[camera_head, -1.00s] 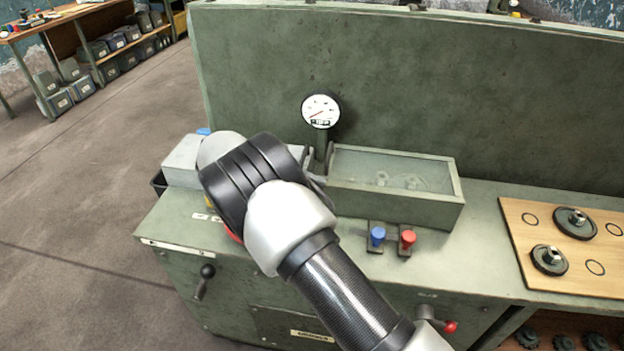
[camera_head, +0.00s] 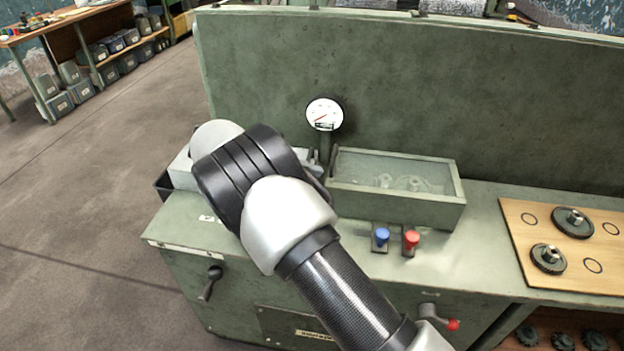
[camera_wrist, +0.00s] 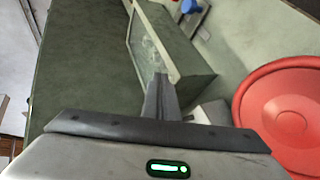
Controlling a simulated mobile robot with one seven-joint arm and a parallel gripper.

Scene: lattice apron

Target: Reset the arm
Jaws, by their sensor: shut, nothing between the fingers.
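My arm reaches in from the lower right of the head view and bends over the left part of a green workbench (camera_head: 185,228). My gripper is hidden behind the arm there. In the wrist view my gripper (camera_wrist: 160,78) shows at the centre, its narrow dark fingers shut together with nothing between them. Beyond the fingertips is a green box with a clear lid (camera_wrist: 172,45). It also stands at the middle of the bench in the head view (camera_head: 400,208).
A round gauge (camera_head: 324,114) stands before the tall green back panel (camera_head: 450,90). Blue (camera_head: 381,237) and red (camera_head: 411,239) knobs sit before the box. A wooden board (camera_head: 525,240) with gears lies at right. A large red round thing (camera_wrist: 290,105) is close in the wrist view.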

